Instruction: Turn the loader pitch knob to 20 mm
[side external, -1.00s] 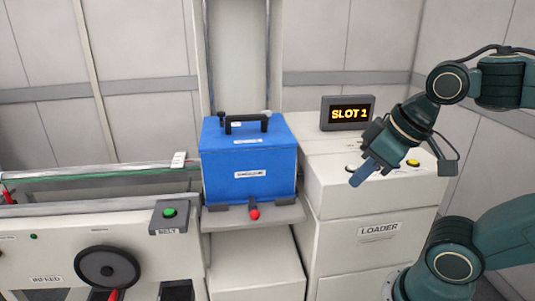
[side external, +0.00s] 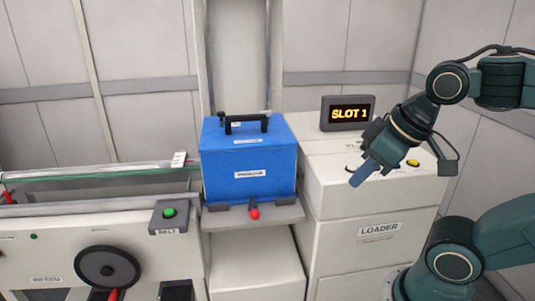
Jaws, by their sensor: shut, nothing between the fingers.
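The white loader cabinet (side external: 330,228) stands right of centre, with a LOADER label (side external: 379,230) on its front. My gripper (side external: 358,180) is over the front part of the loader's top, pointing down and to the left. It is shut with nothing in it. Small dark parts show on the loader top right beside the fingers, but my gripper largely covers that spot. I cannot make out the pitch knob, its pointer or its scale, nor whether the fingers touch it. A yellow button (side external: 413,163) sits on the loader top to the right of my gripper.
A display (side external: 348,114) reading SLOT 1 stands at the back of the loader. A blue box (side external: 249,175) with a black handle rests on a shelf with a red knob (side external: 254,214). At left are a BELT green button (side external: 169,212) and a black handwheel (side external: 107,268).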

